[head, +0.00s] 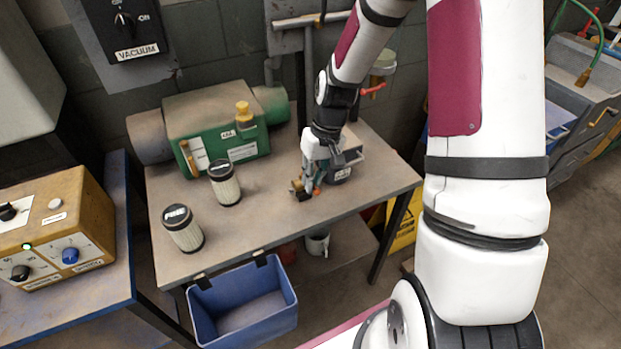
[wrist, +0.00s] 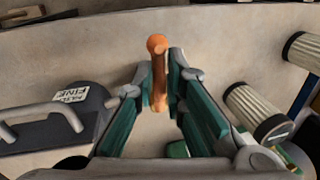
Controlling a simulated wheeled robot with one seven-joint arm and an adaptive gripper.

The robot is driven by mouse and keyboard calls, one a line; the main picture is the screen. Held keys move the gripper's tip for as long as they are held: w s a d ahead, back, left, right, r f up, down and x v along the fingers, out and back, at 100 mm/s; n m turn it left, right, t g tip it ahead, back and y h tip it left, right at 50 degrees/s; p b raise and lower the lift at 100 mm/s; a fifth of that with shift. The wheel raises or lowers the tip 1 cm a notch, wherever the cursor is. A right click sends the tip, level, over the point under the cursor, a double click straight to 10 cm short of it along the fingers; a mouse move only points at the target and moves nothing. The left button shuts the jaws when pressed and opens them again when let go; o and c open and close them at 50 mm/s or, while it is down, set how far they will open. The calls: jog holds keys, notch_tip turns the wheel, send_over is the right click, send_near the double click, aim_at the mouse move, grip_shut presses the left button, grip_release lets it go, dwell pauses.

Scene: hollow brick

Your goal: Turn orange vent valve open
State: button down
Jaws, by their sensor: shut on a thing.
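The orange vent valve handle (wrist: 157,48) shows in the wrist view as a short bar with a rounded end. My gripper (wrist: 160,82) is shut on it, with a fingertip on each side. In the head view, my gripper (head: 308,186) is low over the right part of the workbench, close to its front edge. A small orange part (head: 317,190) shows beside the fingertips there. The fingers and wrist hide most of the valve, so I cannot tell how far it is turned.
A dark labelled block with a grey handle (wrist: 45,118) is close beside my gripper. Two pleated filters (head: 225,184) and a green pump (head: 217,128) stand to the left on the workbench (head: 255,215). A blue bin (head: 243,305) hangs below the front edge.

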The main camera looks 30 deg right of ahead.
jog(key=shift+d+n, duration=0.2)
jog(key=shift+n, duration=0.2)
jog(key=c, duration=1.7)
grip_release()
jog(key=r, duration=0.4)
jog(key=d+r, duration=0.1)
jog(key=r, duration=0.3)
jog(key=d+r, duration=0.1)
jog(key=r, duration=0.2)
jog(key=shift+d+r, duration=0.2)
jog(key=shift+r, duration=0.2)
